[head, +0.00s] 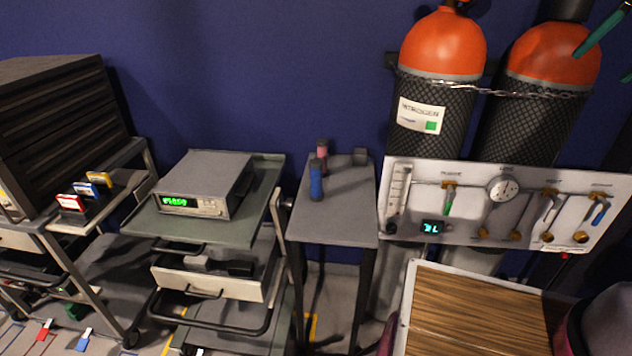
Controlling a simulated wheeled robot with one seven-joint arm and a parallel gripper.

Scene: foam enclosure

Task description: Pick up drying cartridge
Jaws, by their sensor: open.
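A blue upright cylinder with a dark top (316,183) stands on a narrow grey stand (338,220). A similar pink or red cylinder with a dark top (322,154) stands just behind it. Both look like small cartridges; I cannot tell from their look which one is meant. My gripper (600,67) shows only as two teal finger parts at the upper right edge, apart from each other and in front of the gas cylinders. It is open, with nothing seen between the fingers, and far to the right of both cartridges. The rest of it is out of frame.
A small grey block (360,157) sits at the stand's back. Left is a cart with a lit meter (205,185). Right are a valve panel (480,215), two chained orange-topped gas cylinders (443,45) and a wood-topped box (475,320). A blue wall rises behind.

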